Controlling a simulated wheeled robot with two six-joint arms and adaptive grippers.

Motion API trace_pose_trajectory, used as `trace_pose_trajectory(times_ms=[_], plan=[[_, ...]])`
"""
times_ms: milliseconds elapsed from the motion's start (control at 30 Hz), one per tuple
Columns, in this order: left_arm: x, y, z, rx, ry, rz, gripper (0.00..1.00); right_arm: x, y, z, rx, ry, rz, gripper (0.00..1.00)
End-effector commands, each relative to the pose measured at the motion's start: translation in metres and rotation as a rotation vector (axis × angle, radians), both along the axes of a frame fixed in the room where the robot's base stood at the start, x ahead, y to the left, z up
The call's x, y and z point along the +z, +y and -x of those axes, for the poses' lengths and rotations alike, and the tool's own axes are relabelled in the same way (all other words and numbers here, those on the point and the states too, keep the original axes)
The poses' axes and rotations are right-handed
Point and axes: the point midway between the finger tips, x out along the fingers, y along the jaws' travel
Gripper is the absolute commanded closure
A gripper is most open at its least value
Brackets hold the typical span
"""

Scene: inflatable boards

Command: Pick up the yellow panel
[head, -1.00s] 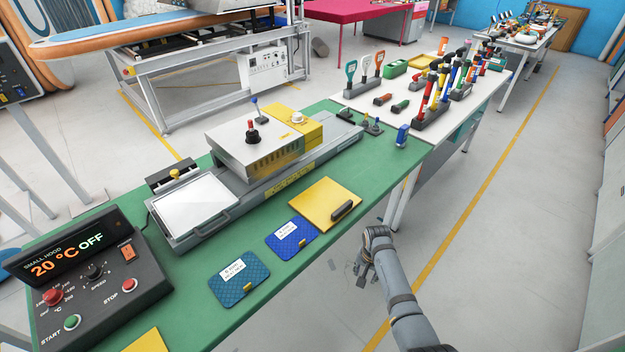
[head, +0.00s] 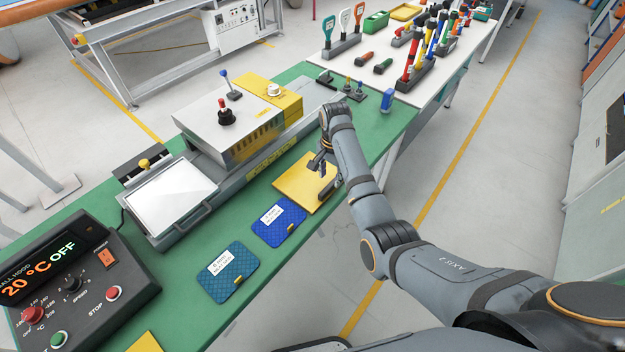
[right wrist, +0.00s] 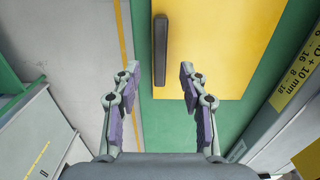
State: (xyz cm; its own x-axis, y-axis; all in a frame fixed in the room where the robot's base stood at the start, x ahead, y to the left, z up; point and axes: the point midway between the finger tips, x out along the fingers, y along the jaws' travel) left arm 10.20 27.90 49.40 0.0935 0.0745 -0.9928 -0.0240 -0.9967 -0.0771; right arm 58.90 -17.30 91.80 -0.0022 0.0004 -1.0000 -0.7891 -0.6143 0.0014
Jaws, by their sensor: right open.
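The yellow panel (head: 299,181) lies flat on the green bench top, at the front edge of the bench, with a dark handle on its right side. In the right wrist view the panel (right wrist: 215,50) fills the upper middle, and its black handle (right wrist: 160,50) stands lengthwise at the panel's left edge. My right gripper (head: 322,170) is over the right part of the panel and hides some of it and of the handle. In the right wrist view the right gripper (right wrist: 155,85) is open and empty, its two fingers on either side of the handle's line. My left gripper is not in view.
A blue textured panel (head: 278,222) and a teal one (head: 227,272) lie along the green bench (head: 190,305). A grey machine with a yellow block (head: 275,98) stands behind the yellow panel. A blue block (head: 387,99) stands near the bench's far end.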

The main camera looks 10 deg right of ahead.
Motion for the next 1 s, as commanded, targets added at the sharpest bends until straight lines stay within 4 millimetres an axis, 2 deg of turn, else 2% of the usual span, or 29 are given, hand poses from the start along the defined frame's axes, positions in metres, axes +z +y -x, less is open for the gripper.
trace_pose_trajectory(times_ms=[167, 300, 433, 700, 1000], plan=[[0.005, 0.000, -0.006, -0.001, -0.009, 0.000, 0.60, -0.007, 0.001, 0.001, 0.001, 0.002, 0.000, 0.57], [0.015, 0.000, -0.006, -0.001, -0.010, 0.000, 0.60, -0.031, 0.004, 0.004, 0.001, 0.003, 0.000, 0.57], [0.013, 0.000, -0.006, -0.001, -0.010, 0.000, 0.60, -0.049, 0.004, 0.003, 0.001, 0.000, 0.000, 0.57], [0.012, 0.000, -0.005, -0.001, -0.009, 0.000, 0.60, -0.053, 0.004, 0.003, 0.001, -0.001, 0.000, 0.58], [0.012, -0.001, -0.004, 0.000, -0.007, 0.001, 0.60, -0.053, 0.004, 0.003, 0.001, -0.001, 0.000, 0.99]])
